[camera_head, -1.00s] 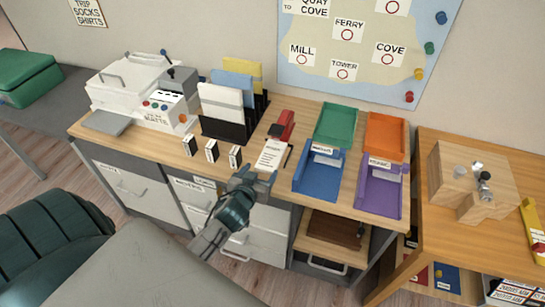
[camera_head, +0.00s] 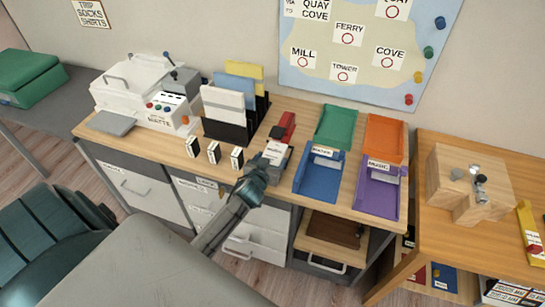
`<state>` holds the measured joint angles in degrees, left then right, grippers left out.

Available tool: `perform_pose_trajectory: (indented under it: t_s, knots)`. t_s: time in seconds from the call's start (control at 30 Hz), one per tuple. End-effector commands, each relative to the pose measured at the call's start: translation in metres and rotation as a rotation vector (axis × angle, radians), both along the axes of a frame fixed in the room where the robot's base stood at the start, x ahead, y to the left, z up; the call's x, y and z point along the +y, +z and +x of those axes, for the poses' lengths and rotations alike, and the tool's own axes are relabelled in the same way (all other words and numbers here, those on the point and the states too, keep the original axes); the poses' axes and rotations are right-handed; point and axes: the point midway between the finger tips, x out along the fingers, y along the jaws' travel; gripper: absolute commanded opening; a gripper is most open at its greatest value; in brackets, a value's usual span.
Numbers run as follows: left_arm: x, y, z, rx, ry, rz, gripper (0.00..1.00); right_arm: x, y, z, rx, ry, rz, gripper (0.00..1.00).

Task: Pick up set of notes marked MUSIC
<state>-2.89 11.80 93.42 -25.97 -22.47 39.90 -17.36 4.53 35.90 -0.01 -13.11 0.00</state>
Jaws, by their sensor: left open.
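A purple tray (camera_head: 378,200) stands on the wooden desktop, with a small white label (camera_head: 379,166) reading "MUSIC" at its upper part. A blue tray (camera_head: 318,182) beside it on the left carries a white label that is hard to read. A white printed sheet or pad (camera_head: 276,149) lies on the desk left of the blue tray; its heading is too small to read. My left gripper (camera_head: 267,167) is open over the near end of this sheet and hides part of it. I cannot tell whether it touches. My right gripper is not in view.
A red stapler-like object (camera_head: 284,126) lies just behind the sheet. Several small black-and-white blocks (camera_head: 214,152) stand to the left, before a black rack (camera_head: 228,131) of folders. Green (camera_head: 336,127) and orange (camera_head: 385,136) trays stand behind the blue and purple ones.

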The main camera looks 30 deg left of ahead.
Motion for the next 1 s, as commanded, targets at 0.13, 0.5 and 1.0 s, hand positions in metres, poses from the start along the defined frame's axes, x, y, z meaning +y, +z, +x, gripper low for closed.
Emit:
perform_pose_trajectory:
  t_s: [0.13, 0.5, 1.0]
  knots:
    - [0.000, 0.000, 0.000, 0.000, 0.000, 0.000, 0.63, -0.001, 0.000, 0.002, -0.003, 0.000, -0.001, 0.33]
    - [0.000, 0.000, 0.000, 0.000, 0.000, 0.001, 0.35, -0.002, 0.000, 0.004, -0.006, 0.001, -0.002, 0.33]
    - [-0.012, 0.010, -0.049, 0.003, 0.000, 0.000, 0.35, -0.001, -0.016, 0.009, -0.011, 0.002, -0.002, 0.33]
